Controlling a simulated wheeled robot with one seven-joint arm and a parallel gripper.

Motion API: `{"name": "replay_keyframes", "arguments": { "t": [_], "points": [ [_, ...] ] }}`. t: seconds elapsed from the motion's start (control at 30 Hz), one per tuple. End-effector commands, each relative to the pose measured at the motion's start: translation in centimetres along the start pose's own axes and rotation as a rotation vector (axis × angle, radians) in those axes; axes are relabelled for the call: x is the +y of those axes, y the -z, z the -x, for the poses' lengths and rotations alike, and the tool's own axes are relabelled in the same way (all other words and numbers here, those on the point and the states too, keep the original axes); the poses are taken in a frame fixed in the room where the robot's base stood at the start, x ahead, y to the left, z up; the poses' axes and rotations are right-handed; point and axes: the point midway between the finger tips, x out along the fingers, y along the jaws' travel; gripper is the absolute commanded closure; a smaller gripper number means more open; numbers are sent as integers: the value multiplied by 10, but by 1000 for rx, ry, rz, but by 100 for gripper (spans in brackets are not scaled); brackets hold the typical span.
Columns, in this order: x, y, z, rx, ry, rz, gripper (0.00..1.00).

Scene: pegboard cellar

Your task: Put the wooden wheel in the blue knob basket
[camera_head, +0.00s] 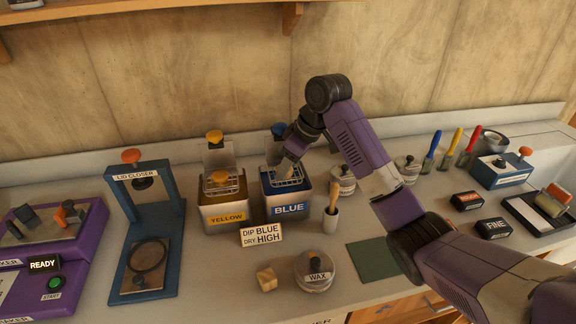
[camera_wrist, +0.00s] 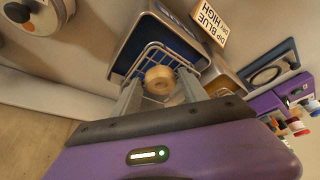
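The wooden wheel (camera_wrist: 160,79) is a pale disc with a centre hole. In the wrist view it sits in the wire basket (camera_wrist: 152,52) at the blue can (camera_wrist: 128,62). My gripper (camera_wrist: 160,88) is open, with one finger on each side of the wheel and a gap showing at both sides. In the head view my gripper (camera_head: 287,168) is low over the wire basket of the blue can (camera_head: 288,209), whose blue knob (camera_head: 279,129) stands behind. The wheel is not clearly visible there, and my wrist covers part of the basket.
The yellow can (camera_head: 226,217) with a yellow-knobbed basket stands close at left. A "DIP BLUE DRY HIGH" sign (camera_head: 261,235), a brush cup (camera_head: 331,219), a wax tin (camera_head: 315,272) and a wooden block (camera_head: 267,279) stand in front. The blue lid closer (camera_head: 150,230) is further left.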

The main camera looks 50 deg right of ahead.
Motion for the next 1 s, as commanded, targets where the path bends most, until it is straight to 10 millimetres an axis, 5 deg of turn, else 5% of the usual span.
{"name": "replay_keyframes", "arguments": {
  "t": [0.37, 0.7, 1.0],
  "points": [
    [0, 2, 15, 2, -1, 1, 49],
    [2, 1, 88, 0, -6, 0, 49],
    [1, 1, 120, 0, -2, 1, 49]
  ]
}}
